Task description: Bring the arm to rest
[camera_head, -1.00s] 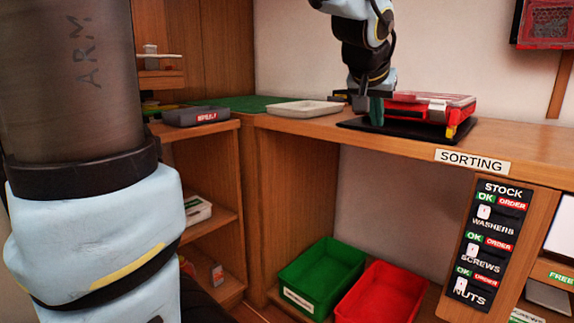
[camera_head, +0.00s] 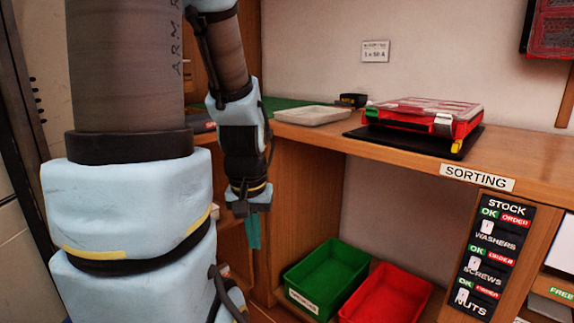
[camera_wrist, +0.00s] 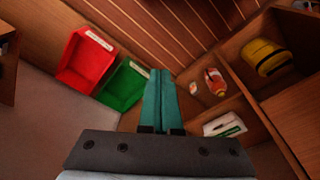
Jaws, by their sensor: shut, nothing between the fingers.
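My arm (camera_head: 238,140) hangs bent in front of the left shelf unit in the head view. My gripper (camera_head: 253,246) points down, left of the green bin and below the level of the bench top. Its two teal fingers are together with nothing between them. In the wrist view the gripper (camera_wrist: 160,75) also shows shut, its fingers side by side over the wooden floor. It appears to touch nothing.
A green bin (camera_head: 328,274) and a red bin (camera_head: 392,296) stand under the bench (camera_head: 340,138). On the bench are a red organizer case (camera_head: 425,112) on a black mat (camera_head: 400,143) and a pale tray (camera_head: 312,115). Shelves stand close beside my gripper.

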